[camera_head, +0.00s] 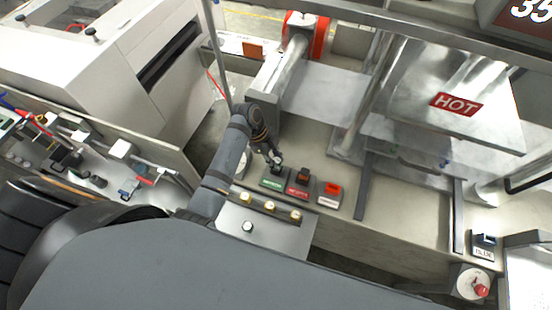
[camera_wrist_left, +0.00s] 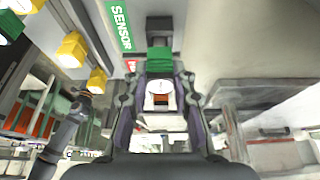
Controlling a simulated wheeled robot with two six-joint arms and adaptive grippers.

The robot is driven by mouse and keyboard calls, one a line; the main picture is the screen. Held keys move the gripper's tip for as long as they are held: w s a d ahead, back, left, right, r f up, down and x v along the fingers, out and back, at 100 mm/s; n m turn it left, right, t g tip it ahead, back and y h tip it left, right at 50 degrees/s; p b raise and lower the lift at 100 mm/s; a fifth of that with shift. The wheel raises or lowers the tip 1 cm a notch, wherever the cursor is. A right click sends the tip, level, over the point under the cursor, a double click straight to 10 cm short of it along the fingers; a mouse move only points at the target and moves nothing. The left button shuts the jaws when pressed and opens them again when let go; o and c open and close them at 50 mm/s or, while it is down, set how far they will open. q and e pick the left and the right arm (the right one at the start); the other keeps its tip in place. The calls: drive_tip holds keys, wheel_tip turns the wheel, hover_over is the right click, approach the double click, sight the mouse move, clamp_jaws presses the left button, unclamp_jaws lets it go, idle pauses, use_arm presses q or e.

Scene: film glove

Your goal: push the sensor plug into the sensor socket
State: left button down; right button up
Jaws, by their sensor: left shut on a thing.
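My left gripper (camera_head: 273,160) reaches down over the green-labelled sensor socket block (camera_head: 273,182) in the head view. In the left wrist view its fingers (camera_wrist_left: 164,82) are closed around a green block, the sensor plug (camera_wrist_left: 159,61). A green "SENSOR" label (camera_wrist_left: 121,25) lies just left of the plug. A grey socket body (camera_wrist_left: 158,28) shows beyond the plug, partly hidden by it. The plug is at or just above the socket; I cannot tell how far in it sits. My right gripper is in neither view.
Right of the sensor block stand a red-labelled block (camera_head: 298,188) and a block with an orange-red top (camera_head: 331,193). A metal panel with yellow-topped knobs (camera_head: 270,206) lies in front. A hot press (camera_head: 455,104) and its posts stand to the right.

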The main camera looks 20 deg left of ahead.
use_arm(q)
drive_tip(key=shift+f, duration=0.65)
drive_tip(key=c, duration=1)
unclamp_jaws()
drive_tip(key=shift+c, duration=0.2)
drive_tip(key=v, duration=1.2)
